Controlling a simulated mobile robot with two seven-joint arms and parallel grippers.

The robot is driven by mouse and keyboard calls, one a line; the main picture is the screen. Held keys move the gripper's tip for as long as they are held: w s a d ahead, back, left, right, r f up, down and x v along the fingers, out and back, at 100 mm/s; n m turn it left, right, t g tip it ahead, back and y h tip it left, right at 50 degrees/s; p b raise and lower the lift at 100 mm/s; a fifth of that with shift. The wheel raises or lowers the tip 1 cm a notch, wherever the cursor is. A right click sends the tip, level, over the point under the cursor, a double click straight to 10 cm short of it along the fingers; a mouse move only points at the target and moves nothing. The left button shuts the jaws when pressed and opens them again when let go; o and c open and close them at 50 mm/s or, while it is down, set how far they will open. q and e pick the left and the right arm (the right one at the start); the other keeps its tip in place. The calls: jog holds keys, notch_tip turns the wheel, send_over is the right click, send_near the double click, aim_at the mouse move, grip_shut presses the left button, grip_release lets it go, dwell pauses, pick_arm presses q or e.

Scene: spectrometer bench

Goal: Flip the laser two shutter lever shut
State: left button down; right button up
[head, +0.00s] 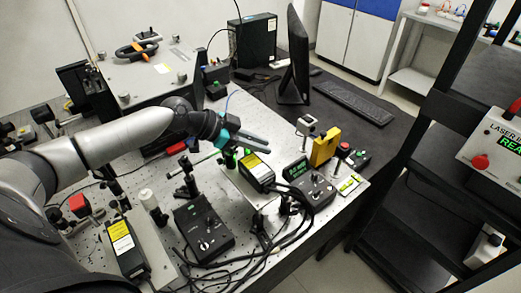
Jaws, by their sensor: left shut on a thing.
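My left gripper (269,144), with teal parts and dark fingers, reaches in from the left over the bench. Its fingers look nearly together; what lies between them is too small to make out. A black laser box with a yellow and white label (258,168) is just below the fingertips in the picture. A similar labelled box (122,240) stands at the front left. I cannot read which is laser two, and no shutter lever can be made out clearly. My right gripper is not in view.
A controller with a green display (311,184), a yellow block (325,147) and a black knob box (204,228) stand around. Black cables (265,245) cross the front of the bench. A monitor (295,55) and keyboard (353,102) are behind. A black rack (425,190) is at right.

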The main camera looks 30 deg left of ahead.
pick_arm(q)
jog(key=shift+r, duration=0.1)
jog(key=c, duration=1.1)
grip_release()
jog(key=v, duration=0.5)
jog(key=shift+s+a, duration=0.15)
jog(key=shift+v, duration=1.1)
jog(key=p+v, duration=0.3)
jog(key=v, duration=0.4)
jog(key=shift+s+a+r, duration=0.15)
jog(key=shift+s+a, duration=0.05)
jog(key=shift+a, duration=0.05)
jog(key=shift+d, duration=0.1)
